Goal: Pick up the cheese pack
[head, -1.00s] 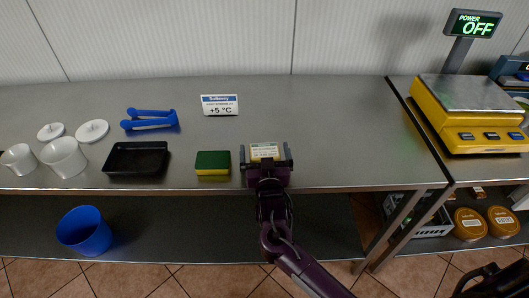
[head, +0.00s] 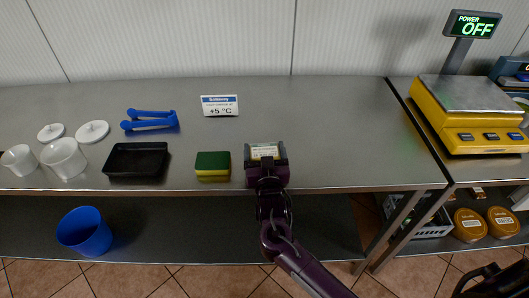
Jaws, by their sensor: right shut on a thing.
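The cheese pack (head: 264,151), a small pale pack with a yellow and green label, is at the front edge of the steel table. My right gripper (head: 266,160) has its fingers close in on both sides of the pack and is shut on it. The lower part of the pack is hidden by the gripper, and I cannot tell whether it still touches the table. My left gripper is not in view.
A green and yellow sponge (head: 212,163) lies just left of the gripper, with a black tray (head: 137,159) beyond it. A yellow scale (head: 470,125) is at right. The table right of the pack is clear.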

